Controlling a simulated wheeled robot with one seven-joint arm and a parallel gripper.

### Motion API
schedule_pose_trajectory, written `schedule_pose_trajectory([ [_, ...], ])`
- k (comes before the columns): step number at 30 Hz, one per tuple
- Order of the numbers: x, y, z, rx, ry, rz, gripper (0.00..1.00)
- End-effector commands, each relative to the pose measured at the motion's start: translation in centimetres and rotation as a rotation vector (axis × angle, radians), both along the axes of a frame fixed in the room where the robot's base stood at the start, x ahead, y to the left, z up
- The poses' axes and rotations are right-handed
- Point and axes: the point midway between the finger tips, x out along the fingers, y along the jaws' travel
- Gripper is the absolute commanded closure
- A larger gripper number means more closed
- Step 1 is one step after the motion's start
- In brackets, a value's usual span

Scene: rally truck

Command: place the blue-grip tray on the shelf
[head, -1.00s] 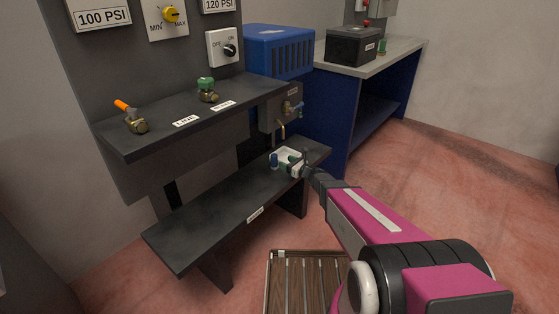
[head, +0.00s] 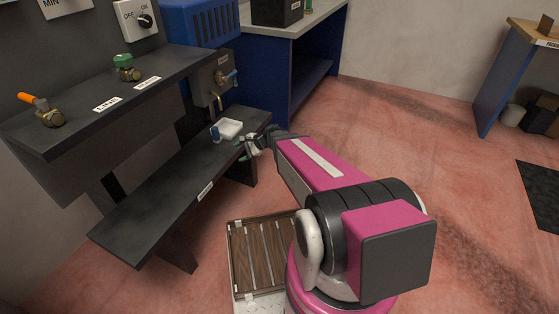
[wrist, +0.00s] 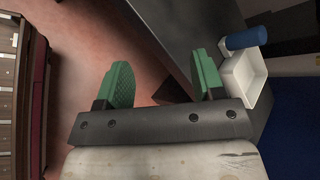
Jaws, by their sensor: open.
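The small white tray (head: 230,128) with its blue grip (head: 215,133) sits on the lower dark shelf (head: 150,190), near its far right end. In the head view my gripper (head: 250,146) is at the shelf's front edge, beside the tray. A small gap or light contact with the tray's rim cannot be told.
An upper shelf (head: 150,70) with valves overhangs the lower one. A slatted wooden crate or pallet (head: 262,255) lies on the floor below my arm. A blue workbench (head: 275,75) stands behind.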

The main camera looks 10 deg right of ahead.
Motion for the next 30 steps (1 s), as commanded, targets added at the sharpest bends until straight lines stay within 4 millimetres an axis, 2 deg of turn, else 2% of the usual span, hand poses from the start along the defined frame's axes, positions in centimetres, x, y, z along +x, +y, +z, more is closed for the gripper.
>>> schedule_pose_trajectory([
  [1,-2.0,-0.8,0.4,-0.096,-0.042,0.077,0.38],
  [6,-6.6,-4.4,0.6,-0.422,-0.163,0.361,0.38],
  [13,-11.3,-10.6,2.1,-0.802,-0.240,0.731,0.38],
  [16,-12.5,-12.7,2.8,-0.908,-0.245,0.844,0.38],
  [20,-13.1,-14.1,3.5,-0.983,-0.244,0.925,0.38],
  [30,-13.1,-14.5,3.5,-1.001,-0.242,0.946,0.38],
])
